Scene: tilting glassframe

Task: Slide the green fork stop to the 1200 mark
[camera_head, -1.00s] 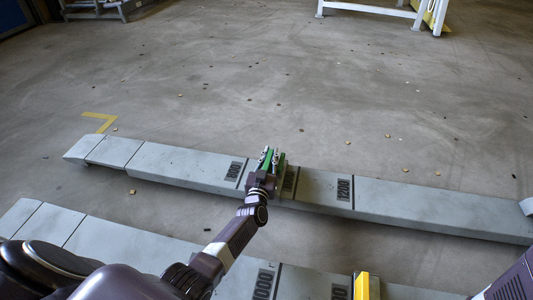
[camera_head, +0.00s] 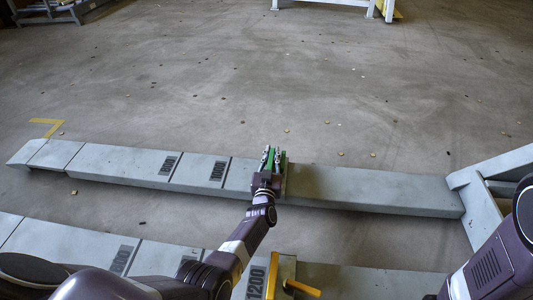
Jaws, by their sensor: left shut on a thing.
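The green fork stop (camera_head: 283,159) sits on the far grey fork (camera_head: 375,189), to the right of the 1000 mark (camera_head: 218,171). My left gripper (camera_head: 271,158) is shut on the stop, with its fingers pointing away from me. The 1200 mark of this fork does not show; the gripper and stop cover the place right of 1000, so the exact alignment cannot be told. My right arm is at the lower right, and its gripper is out of view.
The near grey fork (camera_head: 65,240) runs parallel, with its own 1200 mark (camera_head: 256,283) and a yellow stop (camera_head: 300,288) right of it. A grey frame upright (camera_head: 480,212) stands at the right end of the far fork.

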